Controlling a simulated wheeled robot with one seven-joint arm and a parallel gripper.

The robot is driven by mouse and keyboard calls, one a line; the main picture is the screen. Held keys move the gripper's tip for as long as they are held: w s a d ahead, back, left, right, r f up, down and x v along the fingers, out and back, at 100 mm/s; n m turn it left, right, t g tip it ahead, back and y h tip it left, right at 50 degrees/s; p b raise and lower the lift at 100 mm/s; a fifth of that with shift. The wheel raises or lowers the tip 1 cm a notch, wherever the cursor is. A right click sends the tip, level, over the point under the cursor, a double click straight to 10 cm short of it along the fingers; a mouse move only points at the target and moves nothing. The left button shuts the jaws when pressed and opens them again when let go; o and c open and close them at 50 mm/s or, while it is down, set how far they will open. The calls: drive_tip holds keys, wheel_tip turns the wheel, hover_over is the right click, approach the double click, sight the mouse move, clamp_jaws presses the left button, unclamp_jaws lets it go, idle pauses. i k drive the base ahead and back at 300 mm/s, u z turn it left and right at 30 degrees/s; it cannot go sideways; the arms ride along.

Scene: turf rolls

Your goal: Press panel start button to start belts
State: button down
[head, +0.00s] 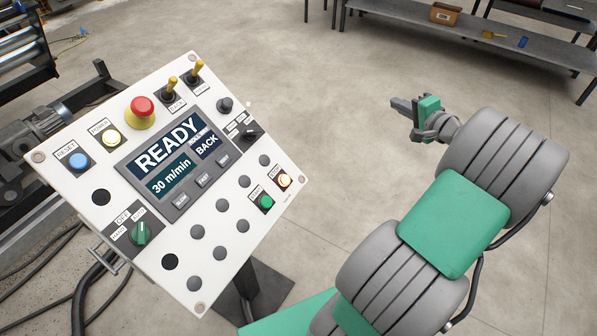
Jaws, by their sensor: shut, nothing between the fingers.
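The white control panel (120,190) stands tilted on a post at the left. Its screen (172,158) reads READY, 30 m/min and BACK. At its lower right edge are a green button (266,202) and a lit pale yellow button (285,180); their small labels are too fine to read surely. A green selector knob (141,233) sits at the lower left. My gripper (397,103) is shut and empty, pointing left, well to the right of the panel and touching nothing.
The panel also bears a red mushroom button (141,108), a blue RESET button (79,162), a lit POWER button (111,138) and two yellow-tipped toggles. Machinery and cables are at the left. A grey bench (460,37) with a cardboard box (445,13) stands behind. Open floor lies between panel and gripper.

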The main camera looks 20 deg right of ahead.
sight(266, 201)
drive_tip(key=z, duration=2.35)
drive_tip(key=k, duration=1.4)
drive_tip(key=u, duration=2.25)
